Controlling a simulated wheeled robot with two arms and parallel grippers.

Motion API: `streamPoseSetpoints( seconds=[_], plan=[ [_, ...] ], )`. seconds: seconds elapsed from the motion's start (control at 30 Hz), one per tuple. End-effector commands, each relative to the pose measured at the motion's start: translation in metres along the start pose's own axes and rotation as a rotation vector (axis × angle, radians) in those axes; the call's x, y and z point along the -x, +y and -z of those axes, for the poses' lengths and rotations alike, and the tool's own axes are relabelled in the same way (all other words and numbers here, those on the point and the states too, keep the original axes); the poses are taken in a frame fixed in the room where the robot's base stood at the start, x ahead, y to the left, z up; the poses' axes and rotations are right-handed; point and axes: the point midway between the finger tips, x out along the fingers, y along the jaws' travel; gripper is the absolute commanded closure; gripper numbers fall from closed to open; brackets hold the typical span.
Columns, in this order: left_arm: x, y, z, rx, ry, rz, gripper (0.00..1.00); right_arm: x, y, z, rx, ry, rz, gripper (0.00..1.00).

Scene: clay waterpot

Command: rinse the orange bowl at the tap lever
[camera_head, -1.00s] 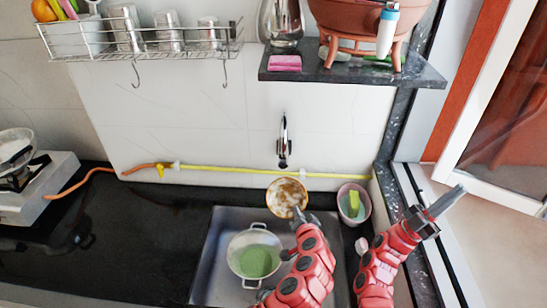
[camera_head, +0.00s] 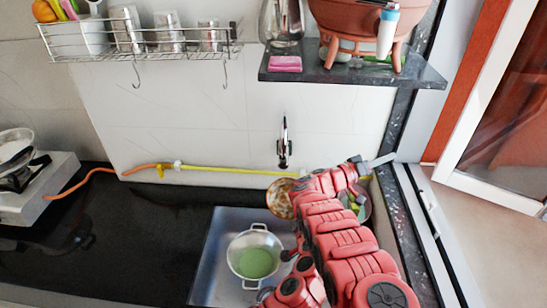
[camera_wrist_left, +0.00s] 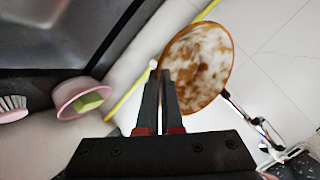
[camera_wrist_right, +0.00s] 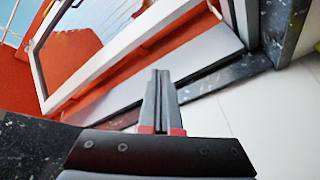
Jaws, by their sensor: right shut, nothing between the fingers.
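The orange bowl (camera_head: 279,199), its inside smeared brown and white, is tilted on its side below the wall tap (camera_head: 284,145). In the left wrist view, the fingers of my left gripper (camera_wrist_left: 166,76) are shut at the rim of the bowl (camera_wrist_left: 203,62). In the head view my right arm hides my left gripper. The tap's dark and chrome parts (camera_wrist_left: 265,132) show beside the bowl in the left wrist view. No running water is visible. My right gripper (camera_head: 384,160) is shut and empty, right of the tap near the window edge; its fingers show together in its wrist view (camera_wrist_right: 162,75).
The sink (camera_head: 214,262) holds a two-handled pot with green contents (camera_head: 255,262). A pink bowl with a green-yellow sponge (camera_head: 364,203) is partly hidden by my right arm. A dark shelf (camera_head: 340,75) overhangs on the right. A yellow hose (camera_head: 220,170) runs along the wall.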

Motion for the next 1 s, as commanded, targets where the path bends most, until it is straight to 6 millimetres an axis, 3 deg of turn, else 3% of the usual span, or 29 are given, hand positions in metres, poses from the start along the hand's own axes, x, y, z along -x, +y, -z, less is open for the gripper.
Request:
streamPoseSetpoints(
  seconds=[0.1, 0.3, 0.5, 0.6, 0.7, 0.8, 1.0],
  plan=[
    [0.000, 0.000, 0.000, 0.000, 0.000, 0.000, 1.00, 0.062, -0.032, 0.030, 0.077, 0.085, 0.124, 1.00],
    [0.000, 0.000, 0.000, 0.000, 0.000, 0.000, 1.00, 0.171, -0.068, 0.066, 0.223, 0.251, 0.299, 1.00],
    [0.000, 0.000, 0.000, 0.000, 0.000, 0.000, 1.00, 0.282, -0.084, 0.085, 0.388, 0.463, 0.424, 1.00],
    [0.000, 0.000, 0.000, 0.000, 0.000, 0.000, 1.00, 0.327, -0.083, 0.089, 0.457, 0.574, 0.451, 1.00],
    [0.000, 0.000, 0.000, 0.000, 0.000, 0.000, 1.00, 0.360, -0.080, 0.092, 0.511, 0.681, 0.457, 1.00],
    [0.000, 0.000, 0.000, 0.000, 0.000, 0.000, 1.00, 0.379, -0.077, 0.091, 0.549, 0.760, 0.451, 1.00],
    [0.000, 0.000, 0.000, 0.000, 0.000, 0.000, 1.00, 0.384, -0.082, 0.097, 0.563, 0.805, 0.450, 1.00]
  ],
)
